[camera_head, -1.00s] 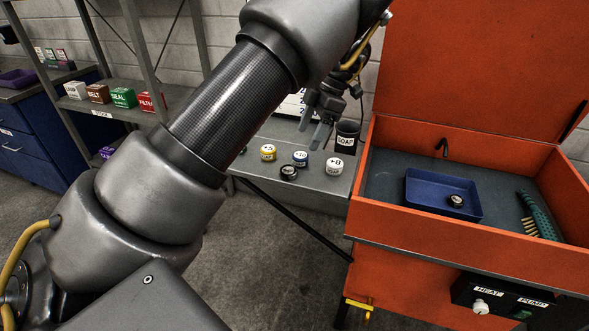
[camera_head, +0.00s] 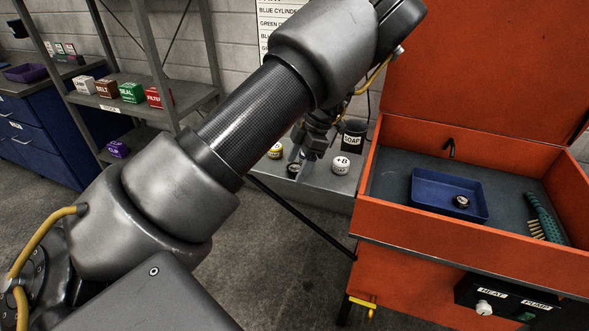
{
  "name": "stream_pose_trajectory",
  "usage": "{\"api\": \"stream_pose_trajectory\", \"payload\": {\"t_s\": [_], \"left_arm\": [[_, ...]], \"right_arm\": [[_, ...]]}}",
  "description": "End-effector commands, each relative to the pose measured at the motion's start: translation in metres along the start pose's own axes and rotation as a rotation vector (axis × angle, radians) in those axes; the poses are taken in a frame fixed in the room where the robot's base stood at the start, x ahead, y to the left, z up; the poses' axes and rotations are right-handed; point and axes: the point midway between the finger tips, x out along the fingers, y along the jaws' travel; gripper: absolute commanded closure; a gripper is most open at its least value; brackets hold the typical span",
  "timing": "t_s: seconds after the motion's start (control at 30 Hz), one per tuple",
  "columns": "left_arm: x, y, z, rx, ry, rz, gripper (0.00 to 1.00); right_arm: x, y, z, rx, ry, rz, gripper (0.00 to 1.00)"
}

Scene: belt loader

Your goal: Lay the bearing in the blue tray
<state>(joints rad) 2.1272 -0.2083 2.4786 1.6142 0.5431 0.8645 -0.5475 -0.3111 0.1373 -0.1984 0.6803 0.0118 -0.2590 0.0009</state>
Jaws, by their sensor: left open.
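The blue tray (camera_head: 428,198) lies in the orange washer basin on the right. A small dark round piece with a pale top (camera_head: 462,202), which looks like a bearing, lies flat inside it. A similar dark round piece (camera_head: 293,169) stands on the grey bench, partly hidden. My left gripper (camera_head: 303,157) is open and empty, pointing down just above that bench piece. My left arm hides part of the bench. My right gripper is not in view.
A green brush (camera_head: 541,217) lies in the orange basin (camera_head: 400,225). Boxes stand on the shelf (camera_head: 185,103) at left.

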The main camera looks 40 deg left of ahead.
Motion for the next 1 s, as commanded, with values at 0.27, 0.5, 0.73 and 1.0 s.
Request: {"api": "stream_pose_trajectory", "payload": {"t_s": [0.27,0.5,0.73,1.0], "left_arm": [[0.0006,0.0002,0.0,0.0,-0.001,0.0,0.39],[0.0004,0.0002,0.0,-0.001,-0.001,0.0,0.71],[0.0001,0.0003,-0.0001,-0.001,-0.001,0.001,0.86],[-0.0083,0.0008,-0.003,-0.001,-0.003,0.002,0.86]], "right_arm": [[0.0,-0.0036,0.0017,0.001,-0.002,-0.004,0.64],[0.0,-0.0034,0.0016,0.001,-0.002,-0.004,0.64],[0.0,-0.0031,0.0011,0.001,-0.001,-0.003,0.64],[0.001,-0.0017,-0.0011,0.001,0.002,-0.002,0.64]]}}
